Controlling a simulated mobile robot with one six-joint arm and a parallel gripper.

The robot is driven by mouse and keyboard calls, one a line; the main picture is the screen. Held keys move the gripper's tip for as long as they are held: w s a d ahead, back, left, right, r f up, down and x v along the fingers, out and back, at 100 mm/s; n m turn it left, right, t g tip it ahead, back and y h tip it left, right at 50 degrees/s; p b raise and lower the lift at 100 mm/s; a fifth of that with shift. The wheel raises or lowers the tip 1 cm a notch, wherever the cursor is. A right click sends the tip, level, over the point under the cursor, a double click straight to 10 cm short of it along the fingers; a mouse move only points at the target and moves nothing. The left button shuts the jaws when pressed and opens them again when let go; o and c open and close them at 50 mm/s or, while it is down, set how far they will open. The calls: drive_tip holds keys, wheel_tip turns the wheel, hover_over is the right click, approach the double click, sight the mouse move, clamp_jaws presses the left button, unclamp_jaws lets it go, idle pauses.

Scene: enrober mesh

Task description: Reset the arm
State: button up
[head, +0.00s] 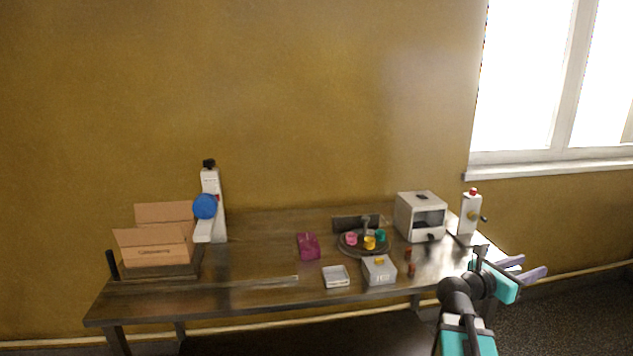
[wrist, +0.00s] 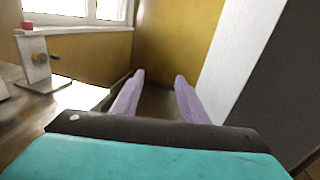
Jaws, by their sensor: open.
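My gripper (head: 529,268) is at the right end of the table in the head view, with its two pale purple fingers pointing right, past the table's edge. In the wrist view my gripper (wrist: 157,92) shows both fingers spread apart with nothing between them. My teal and black arm rises from the lower right of the head view. The gripper is apart from the things on the table.
The table (head: 240,290) holds an open cardboard box (head: 152,252), a white device with a blue disc (head: 205,206), a round tray (head: 349,250) with coloured pieces, a white box-shaped machine (head: 420,216) and a white red-topped unit (head: 470,214). A window (head: 525,80) is at right.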

drive_tip(key=w+a+f+n+t+y, duration=0.45)
drive_tip(key=a+f+n, duration=0.35)
drive_tip(key=a+f, duration=0.45)
drive_tip(key=w+a+f+n+t+y, duration=0.35)
drive_tip(key=w+a+f+n, duration=0.4)
drive_tip(key=f, duration=0.85)
drive_tip(key=s+a+f+n+g+y, duration=0.15)
drive_tip(key=a+f+n+y, duration=0.25)
drive_tip(key=a+f+n, duration=0.4)
drive_tip(key=s+a+f+n+t+y, duration=0.1)
drive_tip(key=s+a+f+n+y, duration=0.3)
drive_tip(key=a+f, duration=0.55)
drive_tip(key=s+a+f+n+g+y, duration=0.2)
drive_tip(key=s+a+f+n+g, duration=0.3)
drive_tip(key=s+f, duration=0.35)
drive_tip(key=s+a+f+n+g+y, duration=0.1)
drive_tip(key=s+a+f+n+g, duration=0.35)
drive_tip(key=s+f+n, duration=0.45)
drive_tip(key=s+d+n+g+h, duration=0.1)
drive_tip(key=s+n+g, duration=0.3)
drive_tip(key=s, duration=0.6)
drive_tip(key=s+d+r+n+g, duration=0.1)
drive_tip(key=s+d+n+g, duration=0.3)
drive_tip(key=s, duration=0.6)
drive_tip(key=shift+s+r+n+h, duration=0.25)
drive_tip(key=shift+s+n+h, duration=0.15)
drive_tip(key=shift+n, duration=0.15)
